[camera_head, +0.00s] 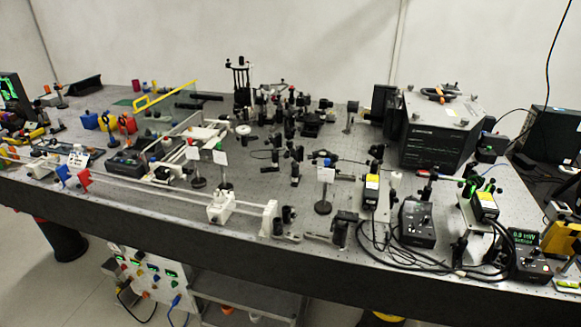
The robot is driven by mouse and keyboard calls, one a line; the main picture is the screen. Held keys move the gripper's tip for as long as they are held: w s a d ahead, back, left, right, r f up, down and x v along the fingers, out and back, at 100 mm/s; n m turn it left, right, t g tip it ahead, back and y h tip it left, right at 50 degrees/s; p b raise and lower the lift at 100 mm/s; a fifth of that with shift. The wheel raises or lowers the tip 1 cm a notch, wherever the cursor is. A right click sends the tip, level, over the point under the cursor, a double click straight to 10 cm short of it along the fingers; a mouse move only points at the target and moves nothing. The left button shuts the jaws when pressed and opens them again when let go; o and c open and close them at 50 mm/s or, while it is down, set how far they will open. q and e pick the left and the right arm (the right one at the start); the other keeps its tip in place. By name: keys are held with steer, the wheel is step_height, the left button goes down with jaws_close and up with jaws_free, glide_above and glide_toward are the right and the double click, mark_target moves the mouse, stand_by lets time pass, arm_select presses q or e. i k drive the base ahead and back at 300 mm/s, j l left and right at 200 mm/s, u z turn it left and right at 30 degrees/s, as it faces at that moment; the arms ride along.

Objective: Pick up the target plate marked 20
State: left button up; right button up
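Several small white plates on posts stand on the optical bench (130,188). One white plate (326,174) stands alone on a dark post right of the middle, near the front. Two more, a left white plate (192,153) and a right white plate (220,157), stand close together left of the middle. Any number on them is too small to read, so I cannot tell which is marked 20. Neither of my grippers is in view.
A white rail with a white block (220,207) runs along the front left. A large black box (437,130) stands at the back right. Black control boxes (416,222) and loose cables crowd the front right. Dense optics fill the back middle.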

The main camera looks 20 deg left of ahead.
mark_target(220, 157)
steer(key=i+j, duration=0.35)
steer(key=i+j+z, duration=0.1)
steer(key=i+j, duration=0.25)
steer(key=j, duration=0.2)
